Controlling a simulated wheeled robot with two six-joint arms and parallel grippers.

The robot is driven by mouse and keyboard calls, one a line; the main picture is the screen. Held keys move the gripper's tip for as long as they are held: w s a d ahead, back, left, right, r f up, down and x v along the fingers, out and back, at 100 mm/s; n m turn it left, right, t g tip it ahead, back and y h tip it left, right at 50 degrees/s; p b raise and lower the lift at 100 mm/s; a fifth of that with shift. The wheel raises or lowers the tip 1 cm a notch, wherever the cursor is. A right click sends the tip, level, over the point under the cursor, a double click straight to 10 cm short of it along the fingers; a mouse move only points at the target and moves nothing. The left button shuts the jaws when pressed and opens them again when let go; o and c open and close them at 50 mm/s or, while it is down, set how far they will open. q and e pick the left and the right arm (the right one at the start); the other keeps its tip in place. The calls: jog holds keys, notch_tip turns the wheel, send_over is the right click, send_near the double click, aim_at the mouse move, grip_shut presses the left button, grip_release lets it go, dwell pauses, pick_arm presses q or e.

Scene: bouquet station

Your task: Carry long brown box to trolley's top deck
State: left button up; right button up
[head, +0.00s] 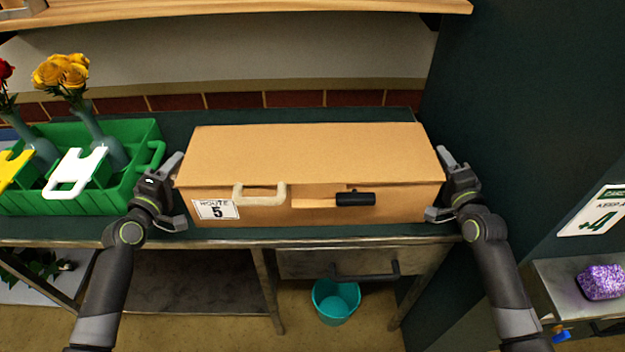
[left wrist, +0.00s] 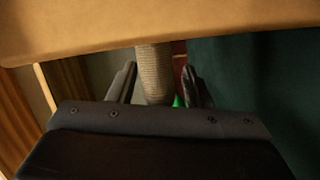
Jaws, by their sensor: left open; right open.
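The long brown box (head: 310,155) lies on the dark green worktop with its long side facing me. It has a "ROUTE 5" label (head: 215,209), a beige handle and a black grip on its front. My left gripper (head: 175,195) is open at the box's left end, and my right gripper (head: 440,187) is open at its right end. In the left wrist view the box (left wrist: 130,25) fills the top, and a ribbed beige piece (left wrist: 153,75) shows between the open fingers (left wrist: 160,85). I cannot tell whether the fingers touch it. No trolley is clearly recognisable.
A green crate (head: 150,150) with vases, flowers and a white-handled item stands close left of my left gripper. A wooden shelf (head: 240,14) hangs above the back. A dark panel rises on the right. A teal bucket (head: 336,302) stands below, and a metal surface (head: 560,285) holds a purple object (head: 602,282).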

pick_arm(q)
jog(key=shift+c, duration=0.3)
pick_arm(e)
jog(key=shift+c, duration=0.4)
pick_arm(q)
grip_shut()
pick_arm(e)
grip_shut()
pick_arm(q)
jog(key=shift+r, duration=0.2)
pick_arm(e)
jog(key=shift+r, duration=0.2)
